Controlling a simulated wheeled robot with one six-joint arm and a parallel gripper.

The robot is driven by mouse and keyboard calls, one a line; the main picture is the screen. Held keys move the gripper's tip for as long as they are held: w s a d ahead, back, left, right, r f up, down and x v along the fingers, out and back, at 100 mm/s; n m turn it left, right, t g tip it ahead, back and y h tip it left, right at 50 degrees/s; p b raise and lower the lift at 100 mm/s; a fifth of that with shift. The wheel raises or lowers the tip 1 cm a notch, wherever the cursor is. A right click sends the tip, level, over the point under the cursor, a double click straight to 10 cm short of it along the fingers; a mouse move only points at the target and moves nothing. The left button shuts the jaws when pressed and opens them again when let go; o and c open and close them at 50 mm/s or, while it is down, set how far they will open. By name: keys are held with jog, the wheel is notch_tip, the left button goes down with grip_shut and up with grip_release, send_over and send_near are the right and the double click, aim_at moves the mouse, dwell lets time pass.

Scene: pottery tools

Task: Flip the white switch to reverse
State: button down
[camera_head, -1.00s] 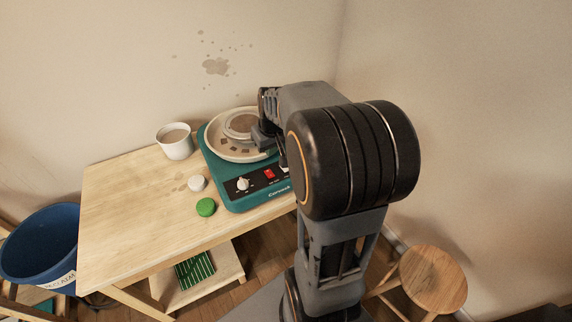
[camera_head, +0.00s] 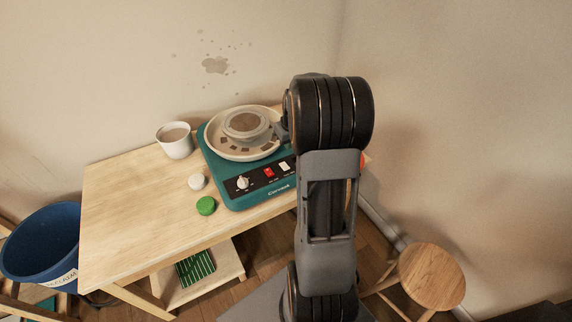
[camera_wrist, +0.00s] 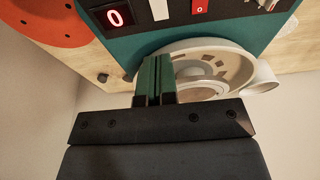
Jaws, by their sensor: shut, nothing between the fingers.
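The teal pottery wheel (camera_head: 213,170) sits on the wooden table. Its front panel carries a white switch (camera_head: 285,166), a red switch (camera_head: 269,172) and a white knob (camera_head: 243,183). The wrist view shows the white switch (camera_wrist: 160,9) at the top edge, between a lit "0" display (camera_wrist: 114,17) and the red switch (camera_wrist: 200,8). I cannot tell which way the white switch is tipped. My gripper (camera_wrist: 155,62) is shut and empty, apart from the switch, with the wheel's pan (camera_wrist: 205,62) behind it. In the head view my arm hides the gripper.
A white mug (camera_head: 175,141) stands left of the wheel. A white round piece (camera_head: 197,182) and a green one (camera_head: 206,206) lie near the table's front. An orange disc with holes (camera_wrist: 45,20) lies beside the display. A stool (camera_head: 432,277) stands on the floor at right.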

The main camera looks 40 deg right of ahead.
aim_at(286, 168)
jog(key=x, duration=0.6)
jog(key=s+p+x, duration=0.1)
jog(key=x, duration=0.3)
jog(key=shift+f, duration=1.05)
jog(key=shift+s+f, duration=0.1)
jog(key=shift+f+b, duration=0.3)
jog(key=shift+b, duration=0.45)
jog(key=shift+s+a+r, duration=0.1)
jog(key=shift+r, duration=0.1)
jog(key=shift+r+p, duration=0.55)
jog(key=shift+r, duration=0.15)
